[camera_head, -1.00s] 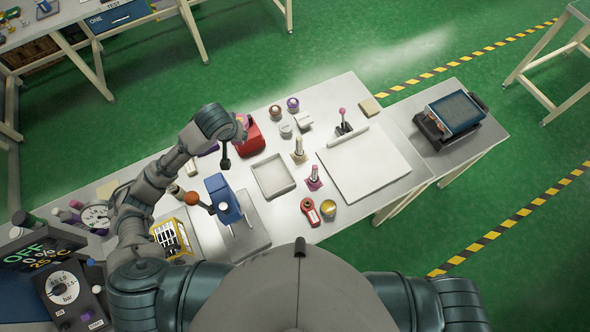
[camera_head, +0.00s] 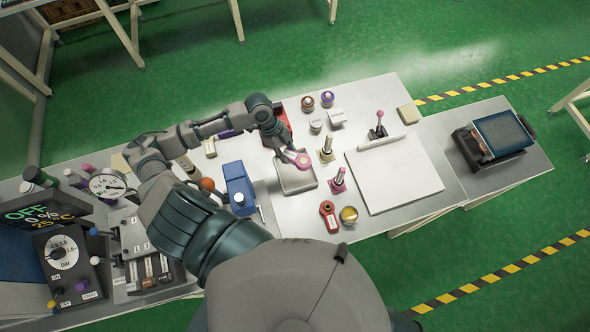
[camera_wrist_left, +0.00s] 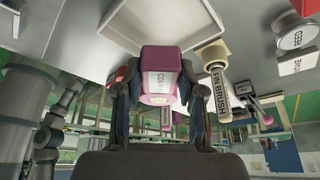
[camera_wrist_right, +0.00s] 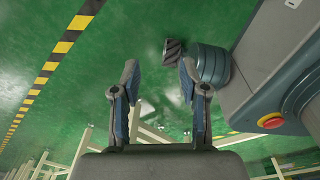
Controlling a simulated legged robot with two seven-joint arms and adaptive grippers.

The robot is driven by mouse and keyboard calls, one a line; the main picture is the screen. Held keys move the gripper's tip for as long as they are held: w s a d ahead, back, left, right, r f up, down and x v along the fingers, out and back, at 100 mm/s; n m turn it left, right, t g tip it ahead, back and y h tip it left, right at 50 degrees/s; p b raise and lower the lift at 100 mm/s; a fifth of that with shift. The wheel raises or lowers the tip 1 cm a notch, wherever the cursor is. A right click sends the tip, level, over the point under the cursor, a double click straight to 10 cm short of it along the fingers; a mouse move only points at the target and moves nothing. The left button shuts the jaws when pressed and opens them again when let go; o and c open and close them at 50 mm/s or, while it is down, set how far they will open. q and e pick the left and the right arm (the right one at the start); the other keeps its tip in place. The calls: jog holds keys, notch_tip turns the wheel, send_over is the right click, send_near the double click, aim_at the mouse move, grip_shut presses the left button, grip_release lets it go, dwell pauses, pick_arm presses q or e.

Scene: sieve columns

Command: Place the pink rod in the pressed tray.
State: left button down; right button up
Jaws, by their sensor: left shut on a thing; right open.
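My left gripper (camera_head: 297,157) is shut on a pink piece with a white label, partly readable as "CON" (camera_wrist_left: 160,75), seen between its fingers in the left wrist view. It is above or by the far right edge of a shallow grey tray (camera_head: 292,187); the height is hard to tell. The tray's pale rim also shows in the left wrist view (camera_wrist_left: 120,45). A pink-based upright rod (camera_head: 338,180) stands right of the tray. I cannot tell which pink piece is the task's rod. My right gripper (camera_wrist_right: 155,75) is open and empty over green floor.
A beige upright piece labelled "PIN BRUSH" (camera_wrist_left: 218,80) stands close beside the held piece. A blue device (camera_head: 238,183) is left of the tray. A red tool (camera_head: 328,214) and a yellow-topped tin (camera_head: 349,215) lie in front. A white board (camera_head: 395,175) fills the right side.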

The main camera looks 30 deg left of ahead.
pick_arm(q)
send_near(289, 169)
jog(key=shift+w+d+f, duration=0.25)
jog(key=shift+d+f, duration=0.55)
jog(key=shift+f, duration=0.4)
jog(key=shift+d+f, duration=0.25)
jog(key=shift+f, duration=0.05)
jog(key=x, duration=0.3)
jog(key=shift+d, duration=0.15)
jog(key=shift+r, duration=0.1)
jog(key=shift+s+a, duration=0.1)
jog(key=shift+a, duration=0.15)
jog(key=c, duration=1)
grip_release()
jog(key=shift+a, duration=0.25)
jog(key=shift+a+f, duration=0.25)
jog(key=shift+d+r, duration=0.15)
jog(key=shift+r, duration=0.3)
jog(key=shift+v, duration=5.7)
pick_arm(e)
jog(key=shift+s+a, duration=0.15)
jog(key=shift+a, duration=1.2)
